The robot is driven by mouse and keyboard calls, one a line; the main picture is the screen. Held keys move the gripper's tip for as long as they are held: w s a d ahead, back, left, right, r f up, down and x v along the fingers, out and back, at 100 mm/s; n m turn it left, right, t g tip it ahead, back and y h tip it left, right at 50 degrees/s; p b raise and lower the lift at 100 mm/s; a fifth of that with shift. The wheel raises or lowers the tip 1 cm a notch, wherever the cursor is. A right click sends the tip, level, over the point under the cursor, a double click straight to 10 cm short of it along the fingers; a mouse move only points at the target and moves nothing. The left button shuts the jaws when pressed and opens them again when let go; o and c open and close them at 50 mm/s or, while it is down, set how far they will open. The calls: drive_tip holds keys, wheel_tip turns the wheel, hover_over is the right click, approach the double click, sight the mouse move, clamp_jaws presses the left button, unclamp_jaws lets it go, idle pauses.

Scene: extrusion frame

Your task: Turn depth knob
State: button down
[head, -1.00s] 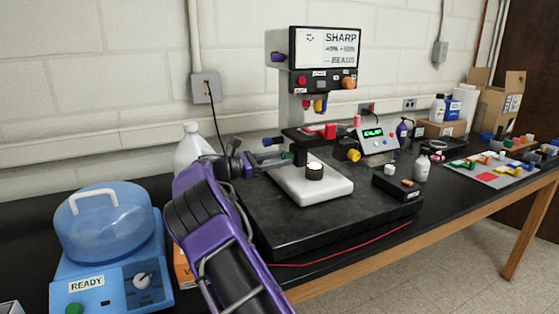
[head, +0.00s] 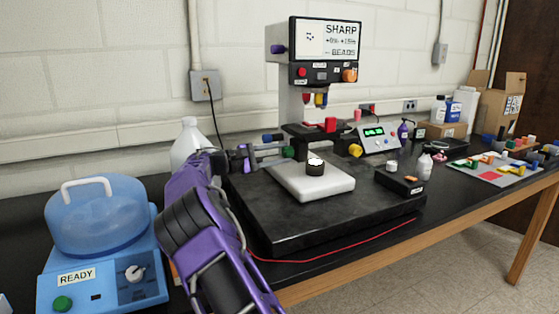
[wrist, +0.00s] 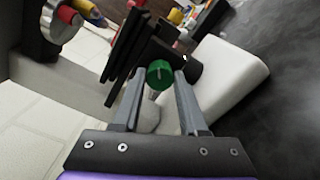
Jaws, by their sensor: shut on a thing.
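The microscope (head: 327,75) stands on a dark slab, with a screen reading "SHARP" and "BEADS". Low on its left side, a green knob (head: 288,152) sits beside a blue knob (head: 273,137). Which one is the depth knob, I cannot read. My gripper (head: 281,153) reaches in from the left at the green knob. In the wrist view, the green knob (wrist: 160,73) lies between the fingertips of my gripper (wrist: 159,77), which is shut on it. A black round holder with a white top (head: 314,168) sits on the white stage block.
A yellow knob (head: 355,151) and a control box with a green display (head: 378,137) stand right of the microscope. A white jug (head: 190,137) stands behind my arm. A blue "READY" machine (head: 104,275) is at left. A red cable (head: 340,253) runs along the slab's front.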

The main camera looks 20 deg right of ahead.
drive_tip(key=shift+f+m+b, duration=0.1)
drive_tip(key=shift+m+b, duration=0.75)
drive_tip(key=shift+m, duration=0.65)
drive_tip(key=shift+c, duration=2.2)
unclamp_jaws()
drive_tip(key=a, duration=0.7)
drive_tip(key=shift+s+a+p, duration=0.15)
drive_tip(key=shift+a+p, duration=0.15)
drive_tip(key=shift+p, duration=0.05)
